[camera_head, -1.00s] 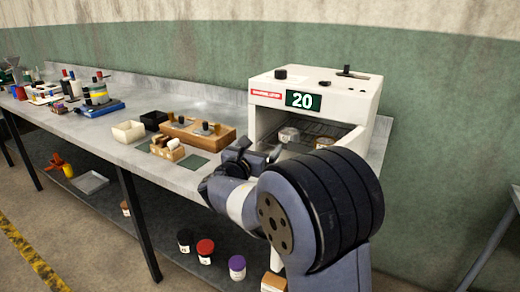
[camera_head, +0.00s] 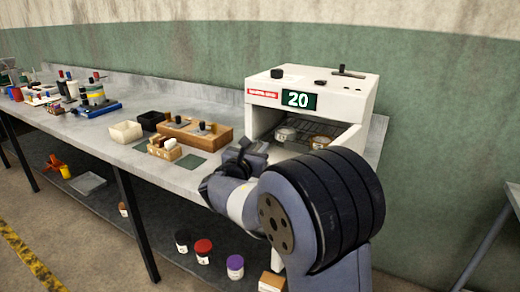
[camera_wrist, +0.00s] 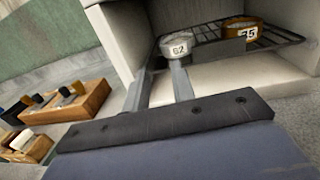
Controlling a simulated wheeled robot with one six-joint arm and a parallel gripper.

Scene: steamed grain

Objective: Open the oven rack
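The white oven (camera_head: 338,88) stands on the bench with its front open and a display reading 20. Its dark wire rack (camera_head: 305,132) is inside and carries two tins. In the wrist view, the rack (camera_wrist: 282,38) bears a silver tin (camera_wrist: 178,46) marked 62 and an orange-brown tin (camera_wrist: 243,29) marked 35 or similar. My gripper (camera_wrist: 162,66) has its two fingers apart, pointing at the rack's front near the silver tin. Nothing is visibly held; whether the tips touch the rack is unclear. In the head view, my gripper (camera_head: 262,152) is at the oven's front left, partly hidden by my arm.
A wooden block (camera_head: 194,134) with dark-topped pieces, a small wooden holder (camera_head: 165,150) and a white tray (camera_head: 125,132) stand left of the oven. Several lidded jars sit on the lower shelf (camera_head: 165,215). The bench front between is partly clear.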

